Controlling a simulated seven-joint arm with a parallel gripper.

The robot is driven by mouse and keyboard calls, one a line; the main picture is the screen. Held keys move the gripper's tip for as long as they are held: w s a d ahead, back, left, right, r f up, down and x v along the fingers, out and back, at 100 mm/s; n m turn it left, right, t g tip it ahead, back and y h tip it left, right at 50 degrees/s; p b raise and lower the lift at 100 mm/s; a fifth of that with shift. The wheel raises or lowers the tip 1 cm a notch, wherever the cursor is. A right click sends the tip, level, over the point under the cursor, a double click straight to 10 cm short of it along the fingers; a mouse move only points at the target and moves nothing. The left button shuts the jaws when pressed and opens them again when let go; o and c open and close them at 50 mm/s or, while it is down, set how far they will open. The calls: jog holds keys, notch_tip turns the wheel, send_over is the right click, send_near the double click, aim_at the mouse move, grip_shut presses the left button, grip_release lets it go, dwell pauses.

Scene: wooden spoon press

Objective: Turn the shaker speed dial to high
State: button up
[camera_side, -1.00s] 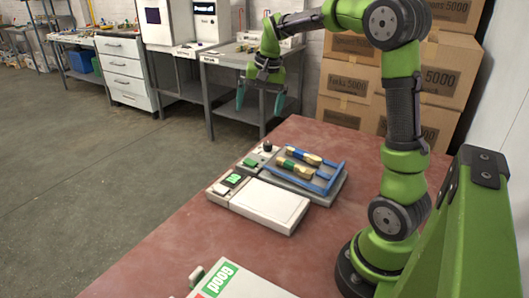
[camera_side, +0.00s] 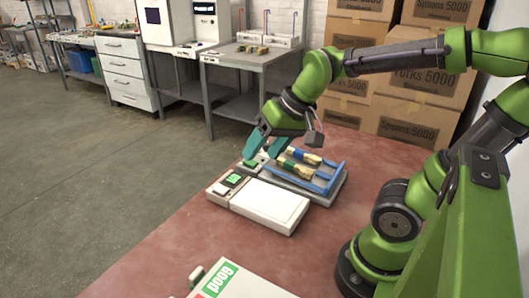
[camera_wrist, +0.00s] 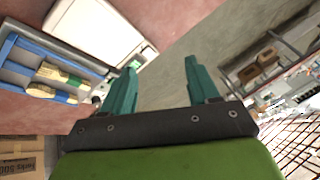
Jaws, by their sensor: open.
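The shaker (camera_side: 342,188) is a grey base with a blue rack (camera_side: 335,178) on top, standing on the red-brown table. Its rack holds bottles with yellowish contents and blue and green bands (camera_side: 296,167). A green display (camera_side: 250,163) shows on the shaker's left panel. The speed dial, a dark knob at the panel's far end, is hidden behind my fingers in the side view. My gripper (camera_side: 266,149) is open, with teal fingers pointing down over that end of the panel. In the wrist view my gripper (camera_wrist: 160,68) has nothing between its fingers; the rack (camera_wrist: 35,52) is left of it.
A white flat-topped device (camera_side: 270,206) with a green display stands directly in front of the shaker. A white box with a green "Good" label (camera_side: 222,280) lies at the front. Cardboard boxes (camera_side: 405,130) are stacked behind the table. The table's left front is bare.

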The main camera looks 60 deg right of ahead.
jog(key=w+d+f+m+g+h, duration=0.1)
jog(key=w+d+m+g, duration=0.2)
jog(key=w+d+m, duration=0.6)
jog(key=m+g+h, duration=0.4)
jog(key=m+g, duration=0.1)
jog(key=m, duration=0.2)
send_over(267, 143)
jog(key=w+a, duration=0.2)
jog(key=w, duration=0.1)
notch_tip(267, 143, down, 5)
notch_tip(267, 143, up, 2)
jog(key=w+a+m+g, duration=0.1)
jog(key=w+a+m, duration=0.15)
jog(key=m, duration=0.35)
jog(key=x, duration=1.6)
jog(key=shift+s, duration=0.4)
jog(key=c, duration=1)
jog(key=shift+a, duration=0.1)
